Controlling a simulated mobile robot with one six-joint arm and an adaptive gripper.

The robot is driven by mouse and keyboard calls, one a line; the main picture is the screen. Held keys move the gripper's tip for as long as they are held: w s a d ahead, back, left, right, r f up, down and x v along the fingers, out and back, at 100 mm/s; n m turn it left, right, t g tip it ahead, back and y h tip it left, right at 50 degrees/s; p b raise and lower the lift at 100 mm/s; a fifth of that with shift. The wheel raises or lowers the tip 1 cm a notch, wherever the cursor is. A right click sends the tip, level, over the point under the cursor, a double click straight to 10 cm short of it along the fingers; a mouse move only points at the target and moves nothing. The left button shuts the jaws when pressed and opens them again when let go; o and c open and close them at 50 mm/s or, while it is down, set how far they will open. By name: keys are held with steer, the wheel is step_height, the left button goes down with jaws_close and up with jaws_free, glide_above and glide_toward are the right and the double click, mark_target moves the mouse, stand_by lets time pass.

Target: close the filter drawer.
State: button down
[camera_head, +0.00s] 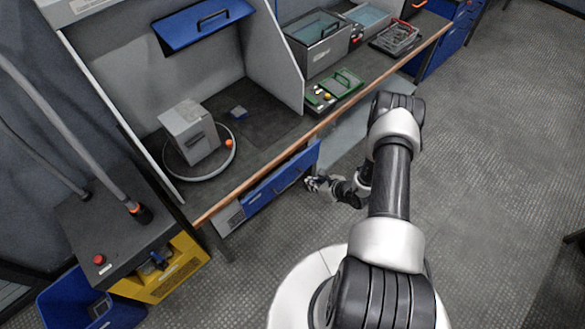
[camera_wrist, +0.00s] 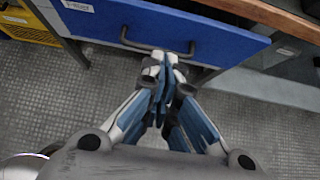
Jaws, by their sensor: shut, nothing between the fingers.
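The drawer with the blue front (camera_head: 277,187) is below the wooden edge of the bench. Its front fills the upper part of the wrist view (camera_wrist: 215,40), with a dark bar handle (camera_wrist: 130,42) and a white label at upper left. How far the drawer stands out cannot be told clearly. My gripper (camera_head: 308,183) is just in front of the drawer, near its right part in the head view.
The bench edge (camera_head: 330,120) runs above the drawer. A grey box (camera_head: 188,133) in a round tray stands on the bench. A yellow crate (camera_head: 165,275) and a blue bin (camera_head: 75,300) stand at lower left. Open floor (camera_head: 500,170) lies to the right.

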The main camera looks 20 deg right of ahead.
steer(key=b, duration=0.3)
glide_toward(285, 171)
steer(key=shift+w+a+f, duration=0.25)
steer(key=shift+w+f, duration=0.25)
steer(key=shift+f, duration=0.4)
steer(key=shift+w+a+f, duration=0.25)
steer(key=shift+w+f, duration=0.25)
steer(key=shift+f, duration=0.4)
steer(key=shift+w+a+f, duration=0.25)
steer(key=shift+w+f, duration=0.25)
steer(key=shift+f, duration=0.4)
steer(key=shift+w+a+b, duration=0.25)
steer(key=shift+w+b, duration=0.35)
steer(key=shift+w+a+b, duration=0.2)
steer(key=shift+w+b, duration=0.4)
